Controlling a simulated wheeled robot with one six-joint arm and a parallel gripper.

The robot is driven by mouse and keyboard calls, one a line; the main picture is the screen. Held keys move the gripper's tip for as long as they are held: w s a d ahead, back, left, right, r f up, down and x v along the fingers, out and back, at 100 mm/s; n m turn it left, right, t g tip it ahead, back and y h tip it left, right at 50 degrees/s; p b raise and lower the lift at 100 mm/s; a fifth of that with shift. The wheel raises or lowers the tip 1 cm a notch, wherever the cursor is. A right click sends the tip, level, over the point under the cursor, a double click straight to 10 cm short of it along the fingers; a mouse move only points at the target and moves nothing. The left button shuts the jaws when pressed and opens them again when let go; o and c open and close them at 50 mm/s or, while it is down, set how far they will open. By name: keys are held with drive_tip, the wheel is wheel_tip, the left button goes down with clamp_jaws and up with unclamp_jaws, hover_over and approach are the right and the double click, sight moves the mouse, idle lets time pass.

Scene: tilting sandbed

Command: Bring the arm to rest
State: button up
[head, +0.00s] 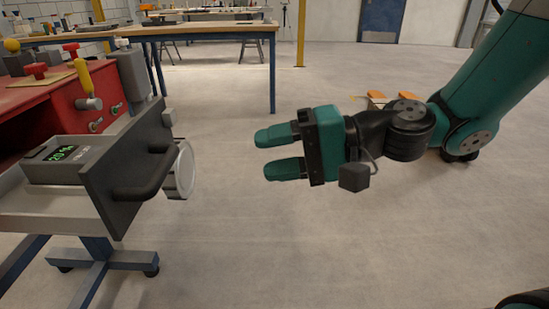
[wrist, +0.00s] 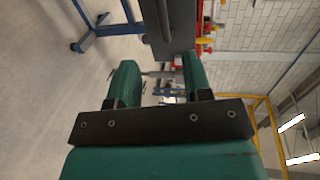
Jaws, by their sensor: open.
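My gripper (head: 276,153) is in the middle of the head view, teal with a black wrist, its two fingers pointing left. The fingers are apart and nothing is between them. It hangs in free air to the right of the sandbed bench, clear of the dark handle (head: 145,178) and the pale round knob (head: 180,170). In the wrist view my gripper's fingers (wrist: 158,80) also show spread apart and empty.
A wooden table (head: 210,29) with blue legs stands behind. The floor (head: 260,250) below my gripper is clear.

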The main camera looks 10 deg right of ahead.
drive_tip(key=s+d+f+n+g+h, duration=0.2)
drive_tip(key=s+d+n+h, duration=0.1)
drive_tip(key=s+n+h, duration=0.25)
drive_tip(key=s+d+f+n+g+h, duration=0.25)
drive_tip(key=s+n+h, duration=0.2)
drive_tip(key=s, duration=0.25)
wheel_tip(320, 180, up, 33)
drive_tip(key=h+p, duration=0.1)
drive_tip(key=p, duration=3.1)
drive_tip(key=shift+w+d+t, duration=0.15)
drive_tip(key=shift+d+t, duration=0.15)
drive_tip(key=shift+t, duration=0.15)
drive_tip(key=shift+f, duration=0.1)
